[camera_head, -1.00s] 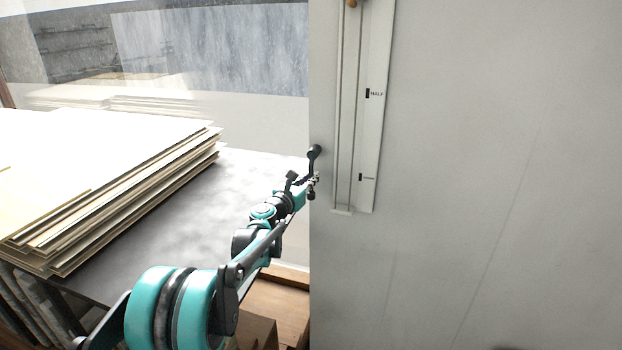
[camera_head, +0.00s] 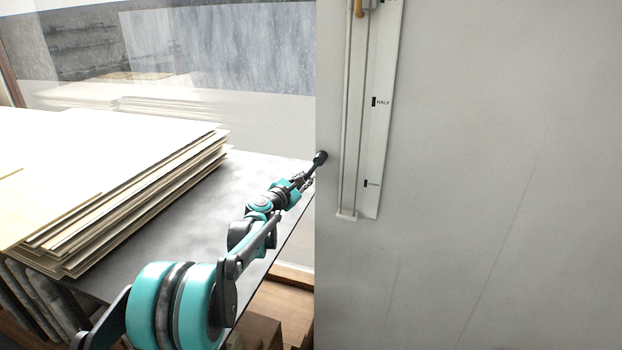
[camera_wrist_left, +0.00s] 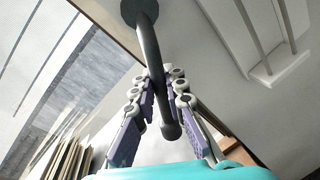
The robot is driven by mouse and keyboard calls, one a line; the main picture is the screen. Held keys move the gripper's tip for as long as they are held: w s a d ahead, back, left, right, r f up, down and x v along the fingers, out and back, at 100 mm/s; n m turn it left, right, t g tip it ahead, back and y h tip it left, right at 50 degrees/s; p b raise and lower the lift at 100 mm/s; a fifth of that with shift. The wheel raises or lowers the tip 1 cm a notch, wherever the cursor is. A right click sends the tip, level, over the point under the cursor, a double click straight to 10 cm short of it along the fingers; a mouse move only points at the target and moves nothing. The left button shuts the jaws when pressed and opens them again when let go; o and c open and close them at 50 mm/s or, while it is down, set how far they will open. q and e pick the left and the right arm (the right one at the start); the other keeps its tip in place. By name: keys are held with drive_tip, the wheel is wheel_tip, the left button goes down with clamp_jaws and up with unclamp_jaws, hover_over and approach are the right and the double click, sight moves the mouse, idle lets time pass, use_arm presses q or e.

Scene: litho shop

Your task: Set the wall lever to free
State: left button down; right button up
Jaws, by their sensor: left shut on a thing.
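The lever is a dark rod with a round dark end (camera_head: 320,157) at the left edge of the pale wall panel. In the head view it slants down and left from that end into my left gripper (camera_head: 301,182). The left wrist view shows the lever's rod (camera_wrist_left: 151,50) running from a wide dark end at the top to a rounded knob nearer the camera. My left gripper (camera_wrist_left: 160,80) is shut on the rod, one finger each side. I see no "free" mark. My right gripper is not in view.
The wall panel (camera_head: 470,180) carries a scale strip (camera_head: 380,140) marked HALF, a vertical track beside it and an orange-brown handle (camera_head: 359,8) at the top. A dark table (camera_head: 190,215) with stacked sheets (camera_head: 110,200) stands at left.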

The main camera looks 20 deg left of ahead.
use_arm(q)
drive_tip(key=a+r+m+p, duration=0.1)
drive_tip(key=m, duration=0.1)
drive_tip(key=a+r+m+p, duration=0.1)
drive_tip(key=shift+r+m+y, duration=0.1)
drive_tip(key=shift+m+y, duration=0.3)
drive_tip(key=shift+w+a+r+m+g+y+p, duration=0.1)
drive_tip(key=shift+a+r+m+y+p, duration=0.1)
drive_tip(key=shift+r+m+p, duration=0.3)
drive_tip(key=shift+s+a+r+m+g+y+p, duration=0.1)
drive_tip(key=shift+a+r+m+y+p, duration=0.1)
drive_tip(key=shift+m, duration=0.5)
drive_tip(key=shift+w+a+r+m+g+y+p, duration=0.1)
drive_tip(key=shift+a+r+m+y+p, duration=0.2)
drive_tip(key=shift+m, duration=0.3)
drive_tip(key=shift+d+r, duration=0.1)
drive_tip(key=c, duration=1.5)
unclamp_jaws()
drive_tip(key=shift+c, duration=0.2)
drive_tip(key=v, duration=1.2)
